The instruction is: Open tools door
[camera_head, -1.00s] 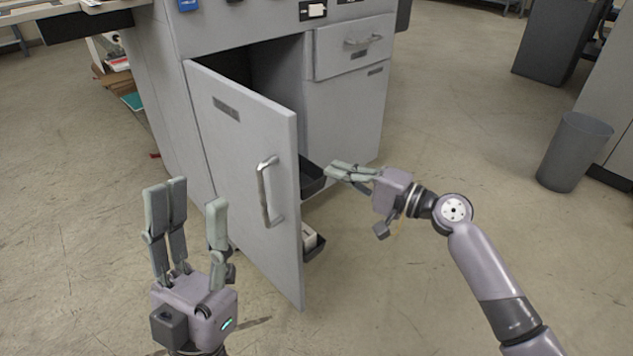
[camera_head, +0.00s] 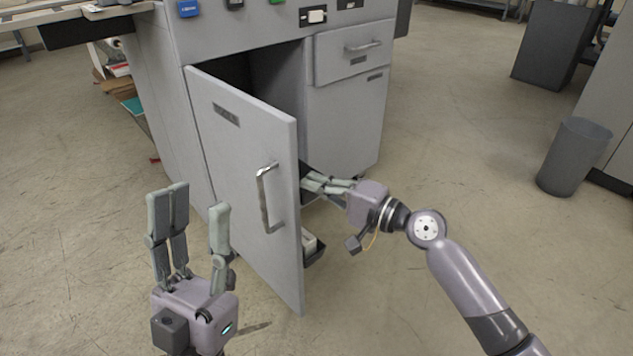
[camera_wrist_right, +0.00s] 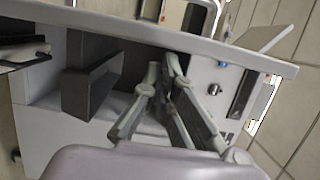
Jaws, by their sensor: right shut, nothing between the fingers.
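The grey tools door (camera_head: 236,165) stands part open on the cabinet (camera_head: 345,110), hinged at its left. Its metal handle (camera_head: 266,198) is on the outer face. My right gripper (camera_head: 308,183) is shut and empty. Its fingertips are at the door's free edge, on the opening side; I cannot tell whether they touch the door. In the right wrist view the fingers (camera_wrist_right: 160,85) point into the cabinet opening. My left gripper (camera_head: 190,205) is open and empty, pointing up in front of the door, to the left of the handle and apart from it.
A closed drawer (camera_head: 352,50) with a handle is at the cabinet's upper right. A bin with a white item (camera_head: 309,242) shows low behind the door. A grey waste bin (camera_head: 573,158) stands at the right. The floor in front is clear.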

